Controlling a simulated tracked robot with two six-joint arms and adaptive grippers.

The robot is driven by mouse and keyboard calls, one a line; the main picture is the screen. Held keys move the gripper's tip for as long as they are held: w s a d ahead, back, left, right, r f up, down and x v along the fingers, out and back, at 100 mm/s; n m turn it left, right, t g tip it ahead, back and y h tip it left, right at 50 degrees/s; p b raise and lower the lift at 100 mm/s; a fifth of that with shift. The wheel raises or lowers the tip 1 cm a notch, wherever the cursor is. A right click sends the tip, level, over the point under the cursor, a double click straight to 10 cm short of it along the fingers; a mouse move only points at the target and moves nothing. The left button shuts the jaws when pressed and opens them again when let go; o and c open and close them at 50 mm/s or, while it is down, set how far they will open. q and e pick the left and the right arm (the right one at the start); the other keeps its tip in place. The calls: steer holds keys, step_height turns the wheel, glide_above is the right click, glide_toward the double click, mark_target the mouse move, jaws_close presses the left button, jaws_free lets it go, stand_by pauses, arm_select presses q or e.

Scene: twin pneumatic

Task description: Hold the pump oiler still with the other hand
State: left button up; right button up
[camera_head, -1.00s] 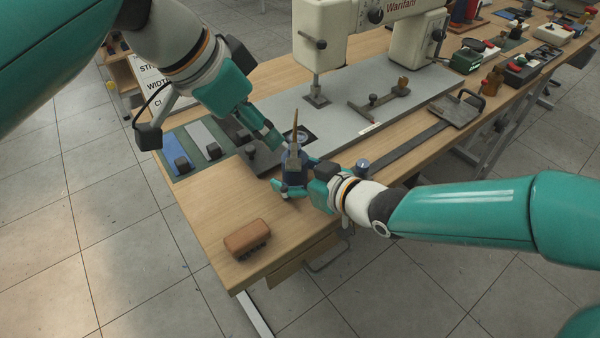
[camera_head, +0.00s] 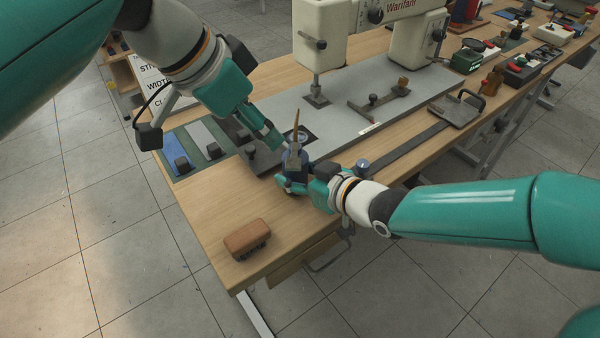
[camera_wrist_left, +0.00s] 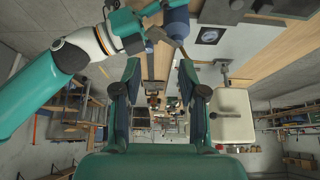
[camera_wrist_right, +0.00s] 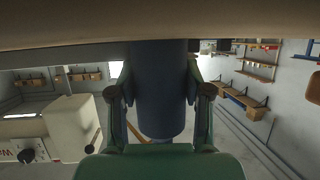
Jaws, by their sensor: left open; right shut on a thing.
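The pump oiler is a dark blue can (camera_head: 296,163) with a thin copper-coloured spout pointing up. It stands near the front edge of the wooden bench. My right gripper (camera_head: 291,183) is shut around its lower body; the right wrist view shows the blue body (camera_wrist_right: 157,90) between both fingers. My left gripper (camera_head: 273,143) is open and empty, just up and left of the oiler in the head view. In the left wrist view, its fingers (camera_wrist_left: 158,82) are apart, and the oiler (camera_wrist_left: 177,22) shows beyond them at the top.
A brown brush-like block (camera_head: 246,240) lies on the bench's front left corner. Behind the oiler are a grey metal plate (camera_head: 345,110) and a cream machine (camera_head: 322,35). A flat grey paddle-shaped tool (camera_head: 455,110) lies to the right. Bare wood surrounds the brown block.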

arm_select(q)
steer(key=shift+c, duration=0.2)
jaws_close()
stand_by(1.3)
